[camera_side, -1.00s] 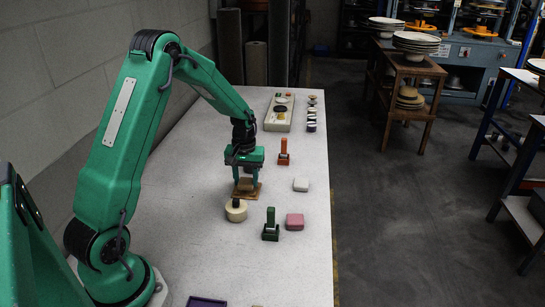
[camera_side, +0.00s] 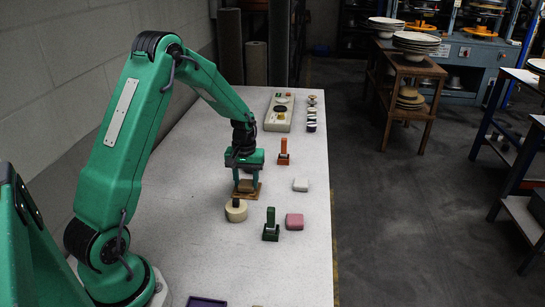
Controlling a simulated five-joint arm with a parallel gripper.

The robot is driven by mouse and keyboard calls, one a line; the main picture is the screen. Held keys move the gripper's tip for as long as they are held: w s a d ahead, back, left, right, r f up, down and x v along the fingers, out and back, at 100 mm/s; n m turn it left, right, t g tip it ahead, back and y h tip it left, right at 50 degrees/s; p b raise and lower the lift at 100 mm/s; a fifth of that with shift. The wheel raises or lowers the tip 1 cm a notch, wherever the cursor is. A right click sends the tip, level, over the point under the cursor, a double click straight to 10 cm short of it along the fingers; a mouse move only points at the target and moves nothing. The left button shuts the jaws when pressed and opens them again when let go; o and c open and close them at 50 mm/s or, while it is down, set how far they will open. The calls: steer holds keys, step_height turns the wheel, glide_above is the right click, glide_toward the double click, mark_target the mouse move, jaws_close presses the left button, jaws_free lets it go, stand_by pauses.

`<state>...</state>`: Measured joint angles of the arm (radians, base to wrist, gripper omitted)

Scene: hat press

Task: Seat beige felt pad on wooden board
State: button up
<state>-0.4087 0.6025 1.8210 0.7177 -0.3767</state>
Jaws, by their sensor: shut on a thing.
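My gripper (camera_side: 246,188) points straight down, its two green fingers on either side of a small tan-brown block, which I take to be the beige felt pad (camera_side: 246,185). It is shut on this pad. The wooden board (camera_side: 247,196) is a small flat brown piece on the white table, directly below the fingers. The pad is right over the board; whether it touches the board cannot be told at this size. The fingers partly hide the pad and the board.
A green stamp-like tool (camera_side: 271,226), pink pad (camera_side: 294,221), white pad (camera_side: 301,185) and orange-handled tool (camera_side: 284,153) stand to the right. A control box (camera_side: 279,112) lies farther back.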

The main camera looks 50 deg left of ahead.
steer(key=shift+f, duration=0.2)
stand_by(0.4)
steer(key=o, duration=1)
steer(key=shift+o, duration=0.2)
steer(key=shift+r, duration=0.15)
step_height(320, 180, up, 7)
steer(key=shift+r, duration=0.25)
steer(key=shift+r, duration=0.1)
